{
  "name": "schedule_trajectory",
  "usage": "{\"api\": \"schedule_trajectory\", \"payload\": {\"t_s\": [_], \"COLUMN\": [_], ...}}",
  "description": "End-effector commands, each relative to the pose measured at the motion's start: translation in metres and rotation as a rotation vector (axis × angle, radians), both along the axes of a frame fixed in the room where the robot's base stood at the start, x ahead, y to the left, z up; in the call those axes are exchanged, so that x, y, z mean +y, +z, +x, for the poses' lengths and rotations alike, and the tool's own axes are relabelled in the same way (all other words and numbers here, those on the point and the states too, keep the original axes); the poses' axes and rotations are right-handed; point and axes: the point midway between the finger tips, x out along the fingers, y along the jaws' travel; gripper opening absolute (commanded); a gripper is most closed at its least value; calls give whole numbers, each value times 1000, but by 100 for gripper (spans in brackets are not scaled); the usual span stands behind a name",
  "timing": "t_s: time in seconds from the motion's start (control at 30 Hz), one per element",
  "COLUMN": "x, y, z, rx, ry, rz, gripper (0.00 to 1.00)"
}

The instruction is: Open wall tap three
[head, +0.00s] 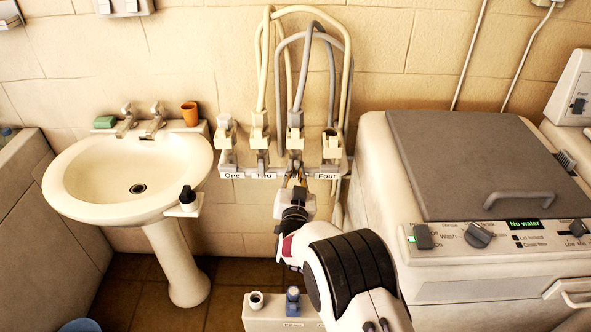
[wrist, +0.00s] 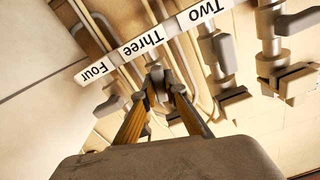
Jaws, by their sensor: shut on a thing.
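Wall tap three (head: 295,138) is the third in the row on the wall board, with a grey hose connector above it. My gripper (head: 297,177) reaches up to it from below and covers its label in the head view. In the wrist view the label Three (wrist: 141,44) is readable upside down. There my gripper's two orange-brown fingers (wrist: 158,88) are closed on the grey handle of tap three (wrist: 155,73). The fingers hide part of the handle, so its exact angle is hard to tell.
Tap two (head: 262,152) and tap four (head: 331,148) stand close on either side, with tap one (head: 226,134) further left. Looping hoses (head: 345,70) rise above. A washbasin (head: 128,205) is left; a washing machine (head: 470,230) reading "No water" is right.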

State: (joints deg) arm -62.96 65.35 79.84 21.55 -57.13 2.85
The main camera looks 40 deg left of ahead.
Motion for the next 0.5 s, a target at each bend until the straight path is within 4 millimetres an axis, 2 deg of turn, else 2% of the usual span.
{"api": "schedule_trajectory", "payload": {"t_s": [0.5], "x": [0], "y": [-1], "z": [0], "rx": [-181], "ry": [0], "rz": [-184], "gripper": [0]}}
